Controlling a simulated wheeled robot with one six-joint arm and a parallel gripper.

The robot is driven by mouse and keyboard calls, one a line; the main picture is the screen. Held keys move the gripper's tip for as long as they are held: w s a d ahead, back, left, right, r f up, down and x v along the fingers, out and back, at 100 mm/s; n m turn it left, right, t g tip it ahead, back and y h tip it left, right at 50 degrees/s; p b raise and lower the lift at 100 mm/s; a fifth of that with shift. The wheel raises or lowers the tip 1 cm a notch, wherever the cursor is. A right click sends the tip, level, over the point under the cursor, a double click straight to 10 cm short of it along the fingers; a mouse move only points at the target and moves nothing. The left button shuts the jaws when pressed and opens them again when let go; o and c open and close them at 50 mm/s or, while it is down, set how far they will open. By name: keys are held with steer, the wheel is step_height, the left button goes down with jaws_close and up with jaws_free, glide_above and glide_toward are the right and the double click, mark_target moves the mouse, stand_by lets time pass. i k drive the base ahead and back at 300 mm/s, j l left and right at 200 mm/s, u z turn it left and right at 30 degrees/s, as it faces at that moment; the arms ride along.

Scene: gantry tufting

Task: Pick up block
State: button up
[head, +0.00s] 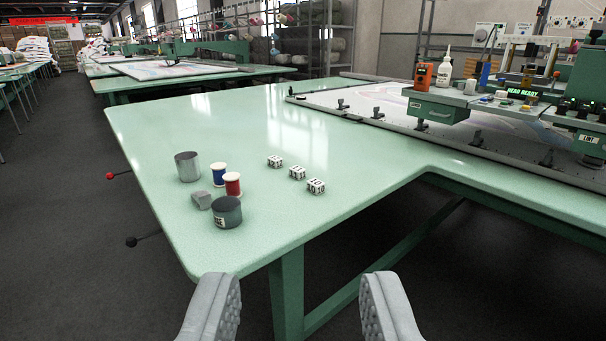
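Three small white blocks with dark markings sit in a slanting row on the green table (150,125): a far block (275,161), a middle block (297,172) and a near block (316,186). They stand apart from each other. My gripper (301,305) is at the bottom of the head view, its two grey fingers spread wide with nothing between them. It is in front of the table's near edge, apart from the blocks. The task does not tell which block is meant.
Left of the blocks stand a grey metal cup (187,167), a blue spool (219,174), a red spool (233,184), a small grey piece (202,200) and a dark round tin (227,213). A green machine (445,109) stands at the right. The tabletop around the blocks is clear.

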mark_target(297, 172)
steer(key=i+j+z, duration=0.1)
steer(key=z, duration=0.35)
steer(key=i+j+z, duration=0.1)
steer(key=j+z, duration=0.15)
steer(key=z, duration=0.2)
steer(key=i+j+z, duration=0.25)
steer(key=j, duration=0.45)
steer(key=j+z, duration=0.25)
steer(key=j, duration=0.45)
steer(key=i+j+z, duration=0.1)
steer(key=j+z, duration=0.2)
steer(key=j, duration=1.75)
steer(key=i+j, duration=0.1)
steer(key=j, duration=1.15)
